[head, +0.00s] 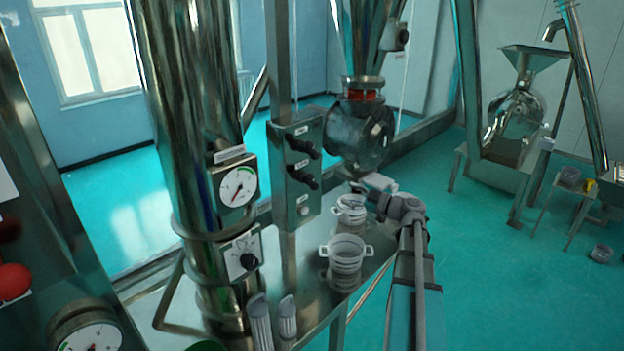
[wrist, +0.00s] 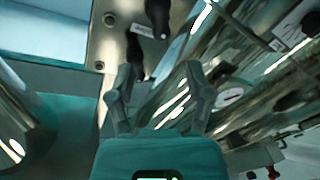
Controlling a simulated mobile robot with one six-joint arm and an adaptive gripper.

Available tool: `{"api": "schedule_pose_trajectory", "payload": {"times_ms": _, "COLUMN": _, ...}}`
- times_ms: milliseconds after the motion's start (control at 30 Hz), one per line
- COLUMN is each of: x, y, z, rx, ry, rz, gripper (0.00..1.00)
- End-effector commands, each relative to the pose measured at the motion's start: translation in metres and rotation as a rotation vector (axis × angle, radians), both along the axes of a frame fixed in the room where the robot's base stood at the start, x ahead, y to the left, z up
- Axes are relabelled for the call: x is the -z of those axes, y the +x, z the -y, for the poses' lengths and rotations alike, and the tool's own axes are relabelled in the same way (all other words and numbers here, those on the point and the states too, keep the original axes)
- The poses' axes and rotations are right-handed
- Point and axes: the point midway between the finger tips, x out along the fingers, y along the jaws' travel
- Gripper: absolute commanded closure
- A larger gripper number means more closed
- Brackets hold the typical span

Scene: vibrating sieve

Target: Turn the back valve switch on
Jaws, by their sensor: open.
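A grey metal control box (head: 296,172) stands on a post left of the centre in the head view. It carries two black switches, an upper one (head: 303,147) and a lower one (head: 303,178), with a pale button (head: 303,210) below. The labels are too small to read, so I cannot tell which is the back valve switch. My gripper (head: 366,195) is to the right of the box, apart from it, above the bench. In the wrist view my gripper (wrist: 157,78) has its fingers spread and empty; the box's plate (wrist: 108,40) and black switches (wrist: 136,55) show beyond.
Two ribbed white containers, one in front (head: 345,262) and one behind (head: 349,212), stand on the metal bench near my gripper. A tall steel column (head: 185,90) with a gauge (head: 239,186) and a dial is left of the box. A round steel housing (head: 358,137) is behind.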

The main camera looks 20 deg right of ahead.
Motion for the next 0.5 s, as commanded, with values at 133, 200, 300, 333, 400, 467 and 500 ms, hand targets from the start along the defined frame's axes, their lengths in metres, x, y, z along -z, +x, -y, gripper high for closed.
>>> {"api": "schedule_pose_trajectory", "payload": {"times_ms": 133, "x": 0.0005, "y": -0.0002, "z": 0.0, "rx": 0.0, "ry": 0.0, "rz": -0.002, "gripper": 0.34}}
{"api": "schedule_pose_trajectory", "payload": {"times_ms": 200, "x": 0.0006, "y": -0.0002, "z": 0.0, "rx": 0.0, "ry": 0.001, "rz": -0.002, "gripper": 0.34}}
{"api": "schedule_pose_trajectory", "payload": {"times_ms": 300, "x": 0.0007, "y": 0.0009, "z": -0.0005, "rx": 0.0, "ry": 0.001, "rz": -0.002, "gripper": 0.34}}
{"api": "schedule_pose_trajectory", "payload": {"times_ms": 333, "x": 0.0007, "y": 0.0015, "z": -0.0008, "rx": 0.0, "ry": 0.001, "rz": -0.002, "gripper": 0.34}}
{"api": "schedule_pose_trajectory", "payload": {"times_ms": 400, "x": 0.0006, "y": 0.0037, "z": -0.0021, "rx": 0.0, "ry": 0.001, "rz": -0.002, "gripper": 0.34}}
{"api": "schedule_pose_trajectory", "payload": {"times_ms": 467, "x": 0.0007, "y": 0.0066, "z": -0.004, "rx": -0.001, "ry": 0.001, "rz": -0.003, "gripper": 0.34}}
{"api": "schedule_pose_trajectory", "payload": {"times_ms": 500, "x": 0.0007, "y": 0.009, "z": -0.0055, "rx": -0.002, "ry": 0.0, "rz": -0.003, "gripper": 0.34}}
